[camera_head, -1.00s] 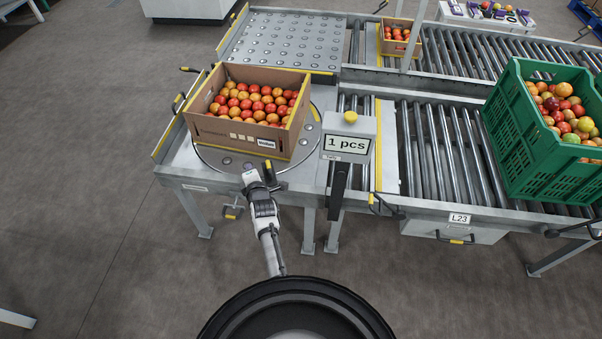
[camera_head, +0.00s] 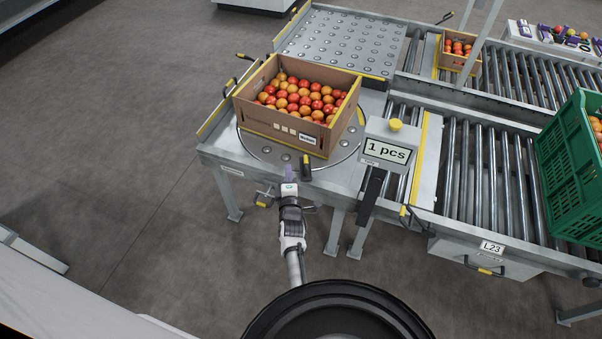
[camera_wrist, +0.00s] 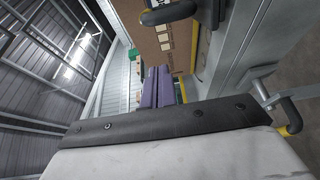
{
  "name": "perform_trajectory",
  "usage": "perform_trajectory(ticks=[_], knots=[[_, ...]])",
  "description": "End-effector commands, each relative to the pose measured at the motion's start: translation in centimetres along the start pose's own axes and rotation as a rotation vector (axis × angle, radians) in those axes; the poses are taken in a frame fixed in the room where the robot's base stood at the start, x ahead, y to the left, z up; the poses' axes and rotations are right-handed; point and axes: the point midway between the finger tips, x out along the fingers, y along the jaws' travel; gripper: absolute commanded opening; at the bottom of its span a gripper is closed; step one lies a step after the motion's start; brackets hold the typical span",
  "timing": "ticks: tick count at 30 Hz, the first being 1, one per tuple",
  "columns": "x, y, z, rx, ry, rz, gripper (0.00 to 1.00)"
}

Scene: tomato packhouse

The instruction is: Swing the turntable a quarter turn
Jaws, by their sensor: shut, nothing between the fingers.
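The turntable (camera_head: 262,152) is a round grey metal disc with ball rollers, set in the left end of the steel table. A brown carton (camera_head: 285,130) full of tomatoes stands on it; part of the carton also shows in the wrist view (camera_wrist: 160,28). A short black handle with a yellow end (camera_head: 306,168) stands at the disc's near edge. My gripper (camera_head: 286,165) is at the table's near edge, just left of the handle. Its purple fingers (camera_wrist: 157,88) are shut and empty. I cannot tell whether they touch the handle.
A ball-roller table (camera_head: 345,42) lies behind. A black-and-yellow lever (camera_head: 265,195) hangs below the table. Floor is clear at left.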

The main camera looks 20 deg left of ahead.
Motion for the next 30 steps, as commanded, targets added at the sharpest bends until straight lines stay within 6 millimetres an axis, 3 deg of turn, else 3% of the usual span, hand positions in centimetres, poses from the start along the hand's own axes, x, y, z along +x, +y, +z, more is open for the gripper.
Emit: perform_trajectory(ticks=[3,30], knots=[[1.9,-0.3,0.0,0.000,0.001,0.000,0.00],[0.3,-0.2,3.7,0.001,-0.002,-0.001,0.00]])
